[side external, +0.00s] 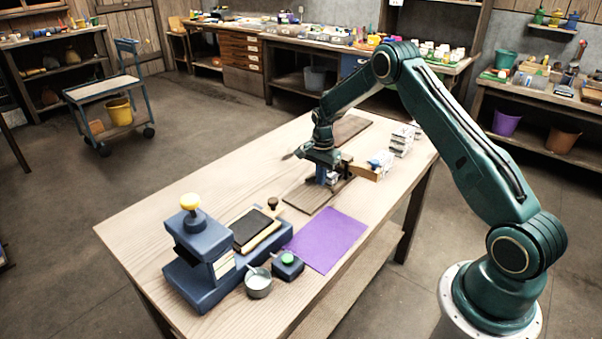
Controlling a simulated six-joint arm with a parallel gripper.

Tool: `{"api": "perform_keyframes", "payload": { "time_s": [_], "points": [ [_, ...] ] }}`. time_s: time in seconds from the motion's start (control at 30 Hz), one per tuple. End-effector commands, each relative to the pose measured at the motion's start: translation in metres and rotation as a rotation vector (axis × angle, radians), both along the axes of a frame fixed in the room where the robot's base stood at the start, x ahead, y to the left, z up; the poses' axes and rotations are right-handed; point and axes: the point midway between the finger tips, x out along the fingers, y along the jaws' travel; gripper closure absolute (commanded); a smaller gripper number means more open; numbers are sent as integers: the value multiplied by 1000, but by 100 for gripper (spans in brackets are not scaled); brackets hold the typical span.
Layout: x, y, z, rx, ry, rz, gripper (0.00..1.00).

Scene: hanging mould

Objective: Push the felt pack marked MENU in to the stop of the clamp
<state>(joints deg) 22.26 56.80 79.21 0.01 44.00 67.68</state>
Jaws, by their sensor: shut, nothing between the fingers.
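My gripper (326,180) is shut and empty, low over a dark wooden board (300,197) farther back, well apart from the pack. The fingertips are small and partly hidden.
A purple sheet (327,238), a metal pot (258,284), a black box with a green button (288,265) and a dark knob (272,203) are near the clamp. A wooden tray (370,172) and white stacks (401,140) lie right of my gripper. The table's left side is clear.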

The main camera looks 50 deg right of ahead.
Motion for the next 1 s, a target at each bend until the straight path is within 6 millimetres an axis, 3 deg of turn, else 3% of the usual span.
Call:
{"api": "perform_keyframes", "payload": {
  "time_s": [0.27,0.7,1.0],
  "points": [
    [0,35,0,0,1,3,100],
    [0,31,76,-1,-3,-1,100],
    [0,31,99,0,-1,-1,100]
  ]
}}
